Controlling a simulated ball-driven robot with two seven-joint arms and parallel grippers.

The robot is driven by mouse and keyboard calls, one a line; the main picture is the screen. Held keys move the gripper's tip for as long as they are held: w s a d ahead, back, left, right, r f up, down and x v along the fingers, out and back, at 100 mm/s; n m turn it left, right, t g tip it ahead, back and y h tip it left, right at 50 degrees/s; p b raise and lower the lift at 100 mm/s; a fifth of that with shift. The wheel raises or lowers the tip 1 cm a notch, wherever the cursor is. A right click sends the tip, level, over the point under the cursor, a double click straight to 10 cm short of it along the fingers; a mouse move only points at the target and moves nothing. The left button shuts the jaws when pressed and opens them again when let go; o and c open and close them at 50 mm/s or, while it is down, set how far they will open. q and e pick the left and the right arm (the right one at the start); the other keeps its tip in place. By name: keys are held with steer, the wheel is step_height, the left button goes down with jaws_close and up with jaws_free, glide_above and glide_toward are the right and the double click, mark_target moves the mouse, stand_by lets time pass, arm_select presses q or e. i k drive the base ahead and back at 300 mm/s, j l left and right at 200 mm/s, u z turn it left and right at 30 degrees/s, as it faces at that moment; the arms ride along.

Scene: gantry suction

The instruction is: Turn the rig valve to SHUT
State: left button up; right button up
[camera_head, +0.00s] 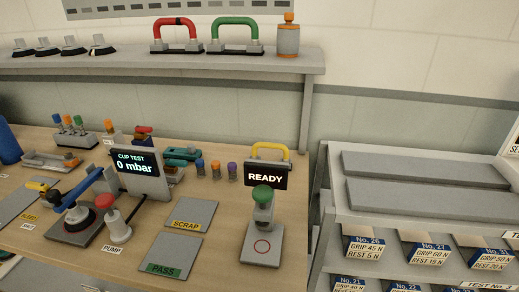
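The cup test rig stands at the left of the wooden bench. Its display (140,165) reads CUP TEST, 0 mbar. A blue arm (78,192) slants down over a grey base plate (72,228), with a dark round part beneath it. A red-topped pump (115,222) stands beside it, above a PUMP label. A small yellow and black lever (40,186) lies left of the blue arm; I cannot tell surely that it is the valve, nor its setting. Small labels (28,222) sit below it, too small to read surely. Neither gripper is in view.
SCRAP (191,215) and PASS (174,255) pads lie right of the rig. A stand with a green knob (262,196) is before a READY sign (265,177). A shelf (160,66) runs behind; a grey rack (420,215) stands right. Small parts crowd the bench's back.

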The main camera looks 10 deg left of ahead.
mark_target(32, 185)
steer(key=u, duration=1.95)
